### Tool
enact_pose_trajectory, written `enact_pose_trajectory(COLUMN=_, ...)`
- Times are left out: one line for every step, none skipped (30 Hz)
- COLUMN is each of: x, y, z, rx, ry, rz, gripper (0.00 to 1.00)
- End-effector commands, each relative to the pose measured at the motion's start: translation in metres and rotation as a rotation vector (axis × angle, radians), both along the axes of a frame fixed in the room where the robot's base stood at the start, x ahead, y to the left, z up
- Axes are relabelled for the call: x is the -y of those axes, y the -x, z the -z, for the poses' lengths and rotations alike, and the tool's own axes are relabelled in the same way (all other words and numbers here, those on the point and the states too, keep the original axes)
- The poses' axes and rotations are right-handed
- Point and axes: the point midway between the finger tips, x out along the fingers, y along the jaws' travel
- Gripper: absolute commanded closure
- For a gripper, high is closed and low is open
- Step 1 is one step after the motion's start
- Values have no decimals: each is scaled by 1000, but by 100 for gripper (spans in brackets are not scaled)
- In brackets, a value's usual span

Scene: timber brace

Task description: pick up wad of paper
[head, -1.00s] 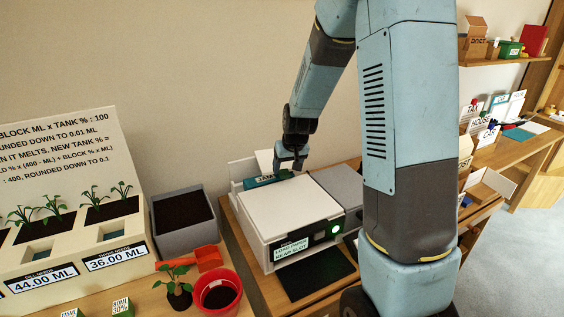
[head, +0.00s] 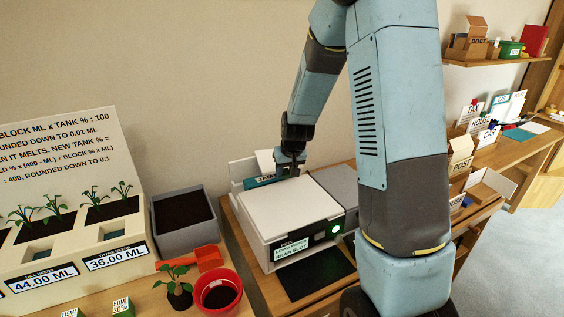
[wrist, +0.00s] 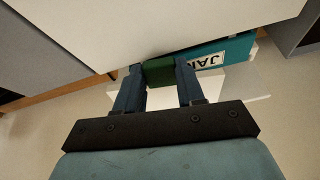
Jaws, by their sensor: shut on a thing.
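My gripper (wrist: 160,74) is shut on a dark green block (wrist: 159,71) in the wrist view, with one finger on each side of it. The block sits at the end of a teal panel with a partly visible "JAM" label (wrist: 209,60). In the head view my gripper (head: 290,168) is at the rear edge of a white printer-like machine (head: 290,208), and the teal panel (head: 262,181) shows just left of the fingers. I cannot pick out a wad of paper in either view.
A white sheet (head: 265,161) stands behind the machine. A grey box of dark soil (head: 183,218), a red pot (head: 217,294) and an orange piece (head: 207,256) are to the left. A grey block (head: 337,184) adjoins the machine on the right.

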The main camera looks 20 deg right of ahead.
Motion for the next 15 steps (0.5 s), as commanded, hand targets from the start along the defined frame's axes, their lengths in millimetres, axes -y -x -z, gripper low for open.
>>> enact_pose_trajectory(x=0, y=0, z=0, rx=0, ry=0, rz=0, gripper=78)
enact_pose_trajectory(x=0, y=0, z=0, rx=0, ry=0, rz=0, gripper=81)
enact_pose_trajectory(x=0, y=0, z=0, rx=0, ry=0, rz=0, gripper=85)
enact_pose_trajectory(x=0, y=0, z=0, rx=0, ry=0, rz=0, gripper=87)
enact_pose_trajectory(x=0, y=0, z=0, rx=0, ry=0, rz=0, gripper=90)
enact_pose_trajectory(x=0, y=0, z=0, rx=0, ry=0, rz=0, gripper=94)
enact_pose_trajectory(x=0, y=0, z=0, rx=0, ry=0, rz=0, gripper=97)
enact_pose_trajectory(x=0, y=0, z=0, rx=1, ry=0, rz=0, gripper=100)
enact_pose_trajectory(x=0, y=0, z=0, rx=0, ry=0, rz=0, gripper=100)
enact_pose_trajectory(x=0, y=0, z=0, rx=0, ry=0, rz=1, gripper=100)
enact_pose_trajectory(x=0, y=0, z=0, rx=0, ry=0, rz=0, gripper=100)
enact_pose_trajectory(x=0, y=0, z=0, rx=0, ry=0, rz=1, gripper=100)
enact_pose_trajectory(x=0, y=0, z=0, rx=1, ry=0, rz=0, gripper=100)
enact_pose_trajectory(x=0, y=0, z=-1, rx=1, ry=0, rz=0, gripper=100)
enact_pose_trajectory(x=0, y=0, z=-2, rx=1, ry=0, rz=0, gripper=100)
